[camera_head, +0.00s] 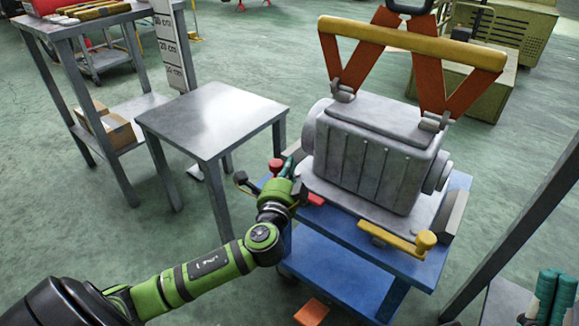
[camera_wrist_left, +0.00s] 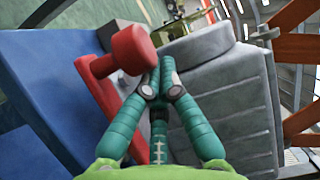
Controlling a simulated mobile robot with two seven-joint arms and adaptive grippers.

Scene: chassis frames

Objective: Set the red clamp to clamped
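In the left wrist view the red clamp's knob (camera_wrist_left: 131,49) and bar (camera_wrist_left: 100,88) lie just left of my left fingertips (camera_wrist_left: 155,85). These fingertips are together with nothing visible between them. Whether they touch the knob I cannot tell. My right gripper (camera_head: 556,290) is at the lower right, partly cut off, away from the cart.
A yellow clamp (camera_head: 398,242) sits on the blue cart's (camera_head: 345,265) front right side. A yellow lifting bar (camera_head: 410,43) with orange arms stands over the casting. A bare grey table (camera_head: 215,118) is left of the cart. A grey post (camera_head: 520,225) rises at the right.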

